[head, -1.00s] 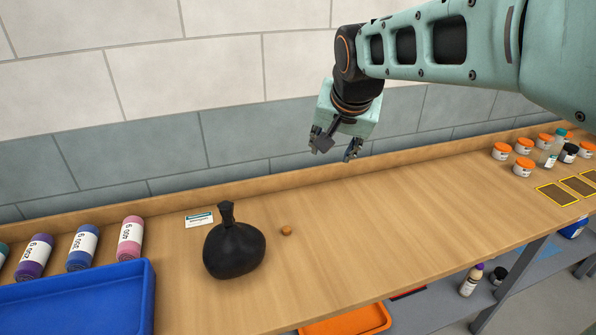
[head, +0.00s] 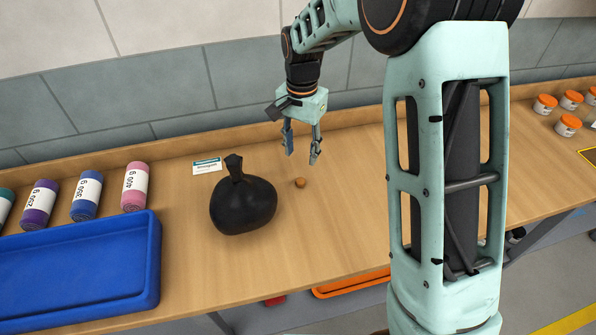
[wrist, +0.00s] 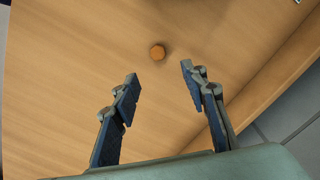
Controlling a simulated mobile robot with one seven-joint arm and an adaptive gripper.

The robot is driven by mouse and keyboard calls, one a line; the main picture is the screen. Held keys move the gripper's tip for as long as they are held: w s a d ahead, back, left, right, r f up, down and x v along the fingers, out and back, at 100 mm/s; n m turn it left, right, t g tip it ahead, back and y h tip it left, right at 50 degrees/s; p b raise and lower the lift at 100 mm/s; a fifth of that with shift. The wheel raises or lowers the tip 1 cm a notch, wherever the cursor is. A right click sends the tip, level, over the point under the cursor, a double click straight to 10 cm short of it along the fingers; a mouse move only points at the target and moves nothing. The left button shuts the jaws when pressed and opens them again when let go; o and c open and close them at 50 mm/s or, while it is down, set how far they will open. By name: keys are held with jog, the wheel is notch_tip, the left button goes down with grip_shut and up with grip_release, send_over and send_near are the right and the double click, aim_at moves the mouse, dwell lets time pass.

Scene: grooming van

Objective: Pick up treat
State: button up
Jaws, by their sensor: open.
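The treat (head: 300,183) is a small round brown piece lying on the wooden counter, just right of a black tied bag. In the wrist view the treat (wrist: 157,52) lies on the bare wood, ahead of the fingertips and between their lines. My gripper (head: 301,160) is open and empty, pointing down above the counter, a little behind and above the treat. In the wrist view my gripper's two fingers (wrist: 160,72) are spread apart, with nothing between them. Nothing hides the treat.
The black bag (head: 243,205) stands close left of the treat. A blue tray (head: 80,270) and several labelled rolls or bottles (head: 135,188) are at the left. A small card (head: 207,166) lies behind the bag. Orange-lidded jars (head: 568,125) stand at the far right.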

aim_at(300, 180)
jog(key=f, duration=0.3)
jog(key=f+p, duration=0.1)
jog(key=f, duration=0.5)
jog(key=shift+s+f, duration=0.35)
jog(key=shift+f, duration=0.05)
jog(key=c, duration=0.8)
